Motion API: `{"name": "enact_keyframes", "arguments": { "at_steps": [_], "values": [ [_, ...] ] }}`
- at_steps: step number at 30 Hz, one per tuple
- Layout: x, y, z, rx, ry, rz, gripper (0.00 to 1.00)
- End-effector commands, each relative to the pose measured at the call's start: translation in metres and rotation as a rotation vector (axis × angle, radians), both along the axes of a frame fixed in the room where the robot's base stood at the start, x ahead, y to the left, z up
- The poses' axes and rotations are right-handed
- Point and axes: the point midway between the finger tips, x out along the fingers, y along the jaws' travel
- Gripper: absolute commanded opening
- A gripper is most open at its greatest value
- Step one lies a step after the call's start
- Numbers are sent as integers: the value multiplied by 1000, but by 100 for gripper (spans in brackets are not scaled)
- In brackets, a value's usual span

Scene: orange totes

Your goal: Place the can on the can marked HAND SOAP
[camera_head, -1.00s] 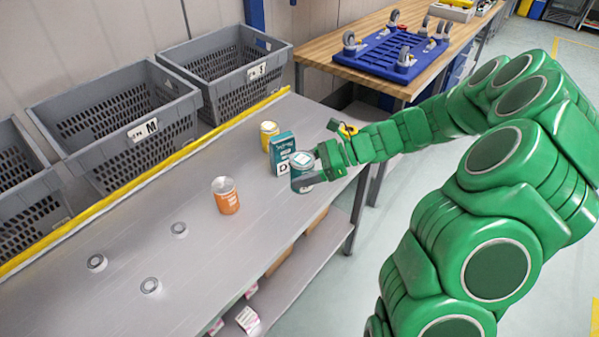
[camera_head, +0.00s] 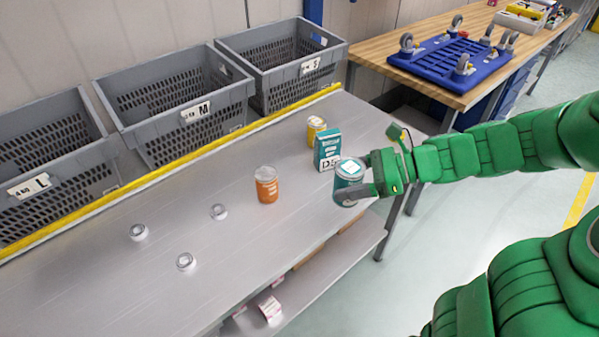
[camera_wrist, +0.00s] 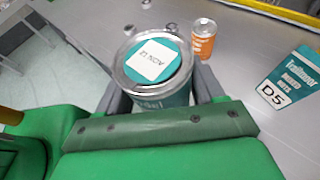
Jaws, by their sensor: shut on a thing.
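My gripper (camera_head: 358,190) is shut on a teal can (camera_head: 349,174) with a metal rim and a white label on its lid. The can is held upright near the table's right edge; I cannot tell if it touches the table. In the wrist view the can (camera_wrist: 158,62) sits between the two grey fingers. An orange can (camera_head: 266,184) with a metal top stands to its left, and also shows in the wrist view (camera_wrist: 203,44). A yellow can (camera_head: 316,130) stands farther back, partly behind the teal box. No HAND SOAP marking is readable on any can.
A teal box (camera_head: 327,148) marked D5 stands just behind the held can. Several small round metal pieces (camera_head: 185,261) lie at the table's front left. Grey crates (camera_head: 190,110) line the back beyond a yellow edge. The metal table (camera_head: 290,240) is clear in front.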

Motion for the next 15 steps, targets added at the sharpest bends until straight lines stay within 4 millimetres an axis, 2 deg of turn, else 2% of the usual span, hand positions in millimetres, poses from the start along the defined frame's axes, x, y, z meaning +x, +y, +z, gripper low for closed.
{"name": "enact_keyframes", "arguments": {
  "at_steps": [9, 15],
  "values": [
    [-3, 72, 45, -5, -4, 14, 24],
    [-10, 110, 70, -1, -4, 10, 24]
  ]
}}
